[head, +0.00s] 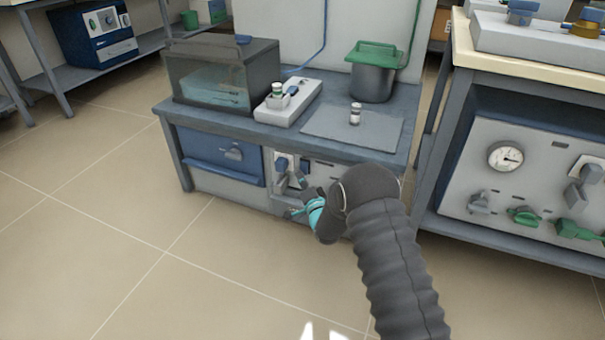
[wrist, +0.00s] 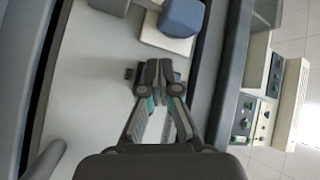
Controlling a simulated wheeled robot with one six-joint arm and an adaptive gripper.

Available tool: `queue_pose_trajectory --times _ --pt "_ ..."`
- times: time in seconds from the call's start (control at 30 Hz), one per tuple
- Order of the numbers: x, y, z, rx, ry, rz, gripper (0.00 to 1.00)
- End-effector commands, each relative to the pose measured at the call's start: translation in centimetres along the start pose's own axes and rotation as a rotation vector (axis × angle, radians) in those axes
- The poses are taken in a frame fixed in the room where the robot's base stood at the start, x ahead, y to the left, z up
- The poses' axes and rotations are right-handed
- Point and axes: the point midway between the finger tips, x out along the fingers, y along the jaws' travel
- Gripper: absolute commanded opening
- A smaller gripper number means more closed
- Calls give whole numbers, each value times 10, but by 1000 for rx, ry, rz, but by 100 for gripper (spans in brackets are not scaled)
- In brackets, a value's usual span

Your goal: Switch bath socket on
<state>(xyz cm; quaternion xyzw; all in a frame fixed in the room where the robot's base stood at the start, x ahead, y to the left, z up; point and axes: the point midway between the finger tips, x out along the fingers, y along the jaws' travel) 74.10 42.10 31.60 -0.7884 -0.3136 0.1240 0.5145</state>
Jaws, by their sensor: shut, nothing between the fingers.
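The bench's lower front has a pale socket panel (head: 265,190) with switches and plugs, partly hidden by my arm. A blue-grey block (head: 283,163) sits at its upper left, with darker grey parts beside it. In the wrist view the pale panel (wrist: 85,75) fills the left side, with a blue block (wrist: 182,17) on a white plate at the top. A small dark piece (wrist: 128,73) is just left of my fingertips. I cannot tell which part is the bath socket's switch. My gripper (wrist: 160,72) is shut and empty, in front of the panel; contact is unclear.
On the bench stand a water bath (head: 215,85), a white block with bottles (head: 289,103), a green-lidded pot (head: 372,75) and a small vial (head: 355,113). A blue drawer (head: 210,155) is left of the panel. Another bench (head: 530,180) stands right. Floor at left is clear.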

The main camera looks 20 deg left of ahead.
Motion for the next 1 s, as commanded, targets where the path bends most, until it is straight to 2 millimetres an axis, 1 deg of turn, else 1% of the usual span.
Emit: queue_pose_trajectory --times 0.7,1.0 --pt "3 2 -2 0 0 0 0" --pt "-4 -3 4 1 -1 -1 0"
